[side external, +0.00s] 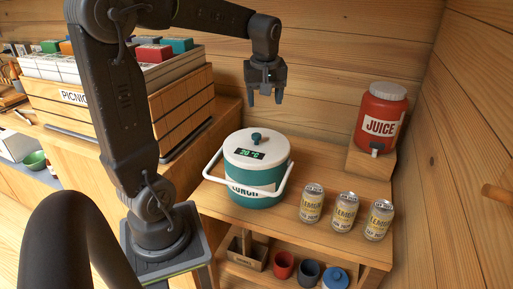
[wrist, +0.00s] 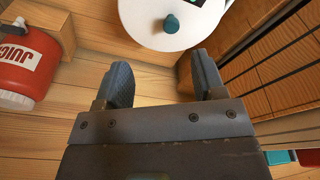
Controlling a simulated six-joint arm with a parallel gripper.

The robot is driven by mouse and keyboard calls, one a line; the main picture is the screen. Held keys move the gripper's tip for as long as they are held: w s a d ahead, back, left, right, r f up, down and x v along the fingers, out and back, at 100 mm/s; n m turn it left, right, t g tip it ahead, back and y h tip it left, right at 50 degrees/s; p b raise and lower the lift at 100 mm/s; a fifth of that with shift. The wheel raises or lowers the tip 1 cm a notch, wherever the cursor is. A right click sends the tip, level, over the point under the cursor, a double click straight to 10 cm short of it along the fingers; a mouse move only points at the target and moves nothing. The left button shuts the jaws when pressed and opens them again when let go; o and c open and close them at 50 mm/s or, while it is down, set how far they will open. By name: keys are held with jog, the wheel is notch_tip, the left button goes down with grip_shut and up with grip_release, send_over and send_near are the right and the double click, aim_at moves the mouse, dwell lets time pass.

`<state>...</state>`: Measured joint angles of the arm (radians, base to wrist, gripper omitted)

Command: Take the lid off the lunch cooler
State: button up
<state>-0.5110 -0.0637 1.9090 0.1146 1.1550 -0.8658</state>
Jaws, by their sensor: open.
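The lunch cooler (side external: 256,180) is a teal tub with a white band and a "LUNCH" label, standing on the wooden table. Its white lid (side external: 257,149) is on top, with a small teal knob (side external: 256,137) and a display reading about 20 °C. A white handle is swung down around its front. My gripper (side external: 265,99) is open and empty, above the cooler and apart from it. In the wrist view, the open fingers (wrist: 165,85) show below the lid (wrist: 148,28), whose knob (wrist: 171,23) is in sight near the top edge.
Several things stand close by: lemon cans (side external: 344,212) to the cooler's right and a red juice dispenser (side external: 380,118) on a wooden block behind them. A picnic crate (side external: 175,104) stands at left. Cups (side external: 308,271) sit on the shelf below. Wooden walls close off the back and right.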

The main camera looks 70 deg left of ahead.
jog(key=a+f+n, duration=0.2)
jog(key=a+n, duration=0.1)
jog(key=a, duration=0.2)
send_over(257, 134)
jog(key=d, duration=0.1)
jog(key=shift+g, duration=0.4)
notch_tip(257, 134, down, 6)
jog(key=shift+s+d+f, duration=0.15)
jog(key=shift+f, duration=0.05)
jog(key=shift+a+f, duration=0.2)
jog(key=shift+f, duration=0.85)
jog(key=shift+a+f, duration=0.15)
jog(key=shift+f, duration=0.9)
jog(key=shift+a+f, duration=0.2)
jog(key=shift+f, duration=0.85)
grip_shut()
